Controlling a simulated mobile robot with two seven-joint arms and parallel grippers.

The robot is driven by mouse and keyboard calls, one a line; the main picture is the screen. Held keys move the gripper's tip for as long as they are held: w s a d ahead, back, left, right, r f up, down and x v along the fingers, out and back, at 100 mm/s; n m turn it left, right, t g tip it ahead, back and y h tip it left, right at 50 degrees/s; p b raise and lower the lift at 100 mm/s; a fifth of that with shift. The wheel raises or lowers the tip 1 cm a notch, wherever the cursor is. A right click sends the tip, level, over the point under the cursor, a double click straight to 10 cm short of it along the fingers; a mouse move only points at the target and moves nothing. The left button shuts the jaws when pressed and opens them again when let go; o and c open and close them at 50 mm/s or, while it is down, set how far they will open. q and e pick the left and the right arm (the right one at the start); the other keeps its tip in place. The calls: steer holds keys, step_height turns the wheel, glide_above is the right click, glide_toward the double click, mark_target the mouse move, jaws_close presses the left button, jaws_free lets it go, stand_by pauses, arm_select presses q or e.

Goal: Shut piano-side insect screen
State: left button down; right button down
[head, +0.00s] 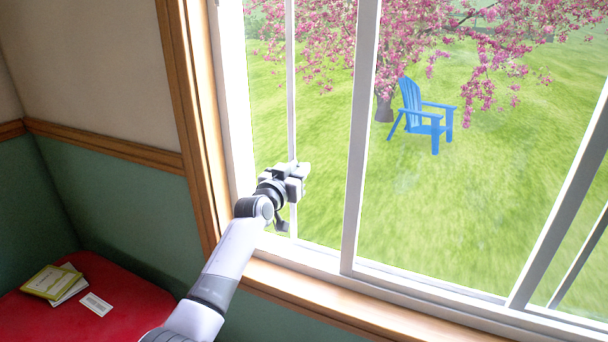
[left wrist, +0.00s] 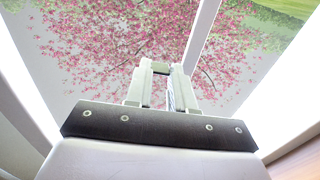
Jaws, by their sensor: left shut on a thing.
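The window's left part has a thin pale upright bar (head: 290,75), which looks like the edge of the insect screen. The mesh itself is too faint to tell which side of the bar it covers. My left gripper (head: 297,172) reaches over the sill to this bar's lower part and is shut on it. In the left wrist view, the two pale fingers (left wrist: 158,88) are close together with a narrow pale piece between them. The gripper hides part of the bar. My right gripper is in neither view.
A thicker white window upright (head: 360,140) stands right of the gripper. The wooden sill (head: 330,300) runs below. A red cushioned top (head: 130,310) at lower left bears books (head: 50,282) and a card (head: 96,304). A blue chair (head: 425,120) stands outside.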

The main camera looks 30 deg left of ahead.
arm_select(q)
steer(key=a+b, duration=0.7)
steer(key=a, duration=0.5)
steer(key=shift+s+r+b, duration=0.15)
steer(key=shift+s+b, duration=0.15)
steer(key=shift+s, duration=0.05)
steer(key=c, duration=1)
jaws_free()
steer(key=shift+a, duration=0.1)
steer(key=shift+o, duration=0.2)
steer(key=shift+s, duration=0.1)
